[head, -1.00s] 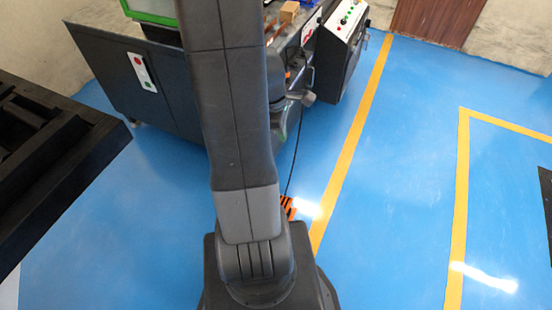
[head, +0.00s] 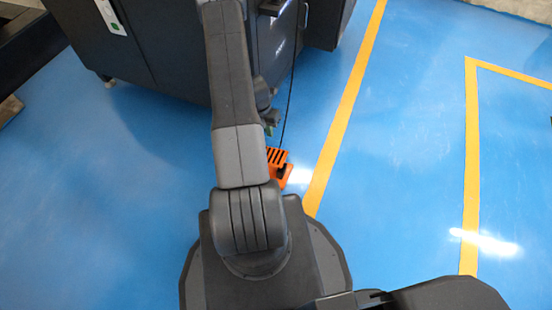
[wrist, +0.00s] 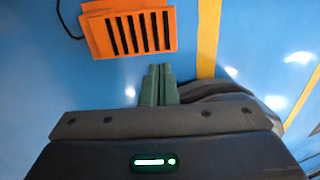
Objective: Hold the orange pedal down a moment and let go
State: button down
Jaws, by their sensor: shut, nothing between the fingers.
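The orange pedal (head: 284,172) with dark slots sits on the blue floor, partly hidden behind my arm in the head view. In the wrist view the pedal (wrist: 98,40) shows near the top, its slotted face toward the camera and a black cable at its left end. My gripper (wrist: 159,70) has green fingers pressed together with nothing between them. The fingertips appear just below the pedal's lower edge in the wrist view, apart from it in the picture.
A dark machine cabinet (head: 165,60) stands at the back, and a black cable (head: 289,105) runs from it toward the pedal. A dark structure (head: 28,50) is at the upper left. Yellow lines (head: 345,110) mark the floor. The blue floor to the right is clear.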

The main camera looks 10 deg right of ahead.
aim_at(277, 158)
jog(key=shift+f, duration=0.35)
jog(key=b+x, duration=0.5)
jog(key=x, duration=0.9)
